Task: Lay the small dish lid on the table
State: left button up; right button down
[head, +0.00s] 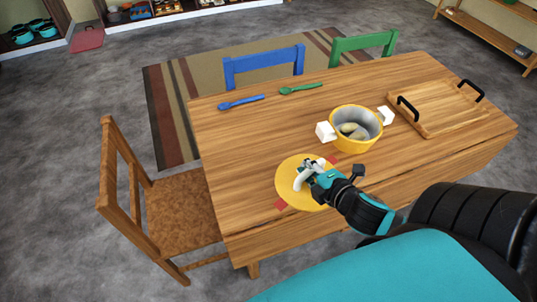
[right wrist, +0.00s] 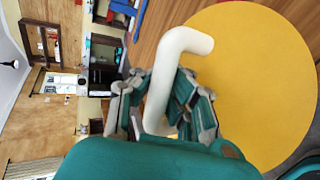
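The lid is a round yellow disc (head: 290,183) with a white bent handle, at the near side of the wooden table (head: 240,150). My right gripper (head: 311,172) is at the handle. In the right wrist view, the fingers of my right gripper (right wrist: 163,105) close on both sides of the white handle, and the yellow disc of the lid (right wrist: 255,80) fills the right side. I cannot tell whether the lid touches the table. Red patches (head: 281,205) show at two sides of the lid; the rest there is hidden. My left gripper is not in view.
A yellow pot (head: 346,142) with white handles stands behind and right of the lid, with pale food inside. A wooden tray (head: 440,118) with black handles is at the right. Blue (head: 241,102) and green (head: 301,89) spoons lie at the far edge. The table's left part is clear.

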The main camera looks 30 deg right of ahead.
jog(key=shift+w+d, duration=0.15)
jog(key=shift+w, duration=0.25)
jog(key=w+a+f, duration=0.1)
jog(key=w, duration=0.4)
jog(key=w+f+p, duration=0.1)
jog(key=w+f, duration=0.1)
jog(key=w, duration=0.3)
jog(key=w+a+f+p, duration=0.1)
jog(key=w+f, duration=0.1)
jog(key=w, duration=0.3)
jog(key=shift+a, duration=0.35)
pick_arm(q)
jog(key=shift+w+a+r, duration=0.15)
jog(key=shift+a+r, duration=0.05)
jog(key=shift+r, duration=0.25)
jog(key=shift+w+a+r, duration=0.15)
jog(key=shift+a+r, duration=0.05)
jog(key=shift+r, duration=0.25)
pick_arm(e)
jog(key=shift+s+f, duration=0.1)
jog(key=c, duration=1.5)
grip_release()
